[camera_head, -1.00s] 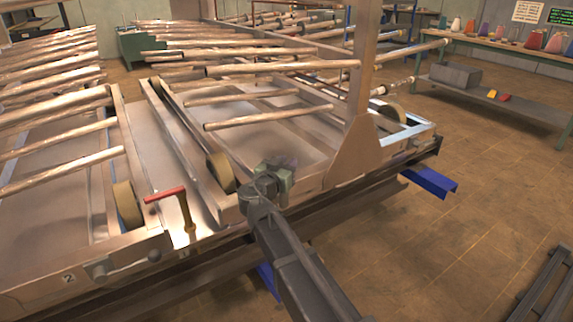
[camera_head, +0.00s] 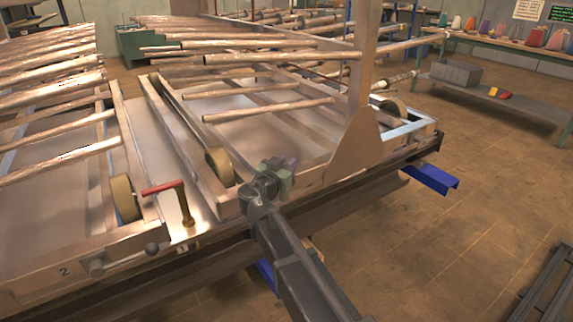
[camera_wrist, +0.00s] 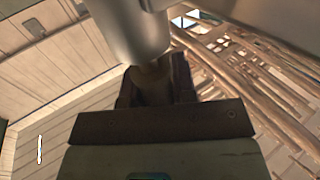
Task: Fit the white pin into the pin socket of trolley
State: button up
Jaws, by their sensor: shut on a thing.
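My gripper (camera_head: 285,170) is at the near edge of the metal trolley (camera_head: 312,182), left of its tall upright plate. In the wrist view my gripper (camera_wrist: 157,90) has its dark jaws closed around a narrow, shaded brownish part. A wider pale grey cylinder (camera_wrist: 135,32) stands just beyond the jaws; it looks like the white pin, but I cannot tell whether it and the gripped part are one piece. In the head view the gripper hides the pin. I cannot make out the pin socket in either view.
The tall upright (camera_head: 362,75) rises on the right. Long rods lie across the frames above. A blue bracket (camera_head: 433,178) juts out on the right.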

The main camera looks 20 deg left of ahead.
jog(key=shift+f+b, duration=0.7)
jog(key=shift+f, duration=0.15)
jog(key=o, duration=1)
jog(key=shift+r, duration=0.15)
jog(key=s, duration=0.3)
jog(key=s+a, duration=0.1)
jog(key=s, duration=0.6)
jog(key=shift+s+a, duration=0.3)
jog(key=shift+a, duration=0.1)
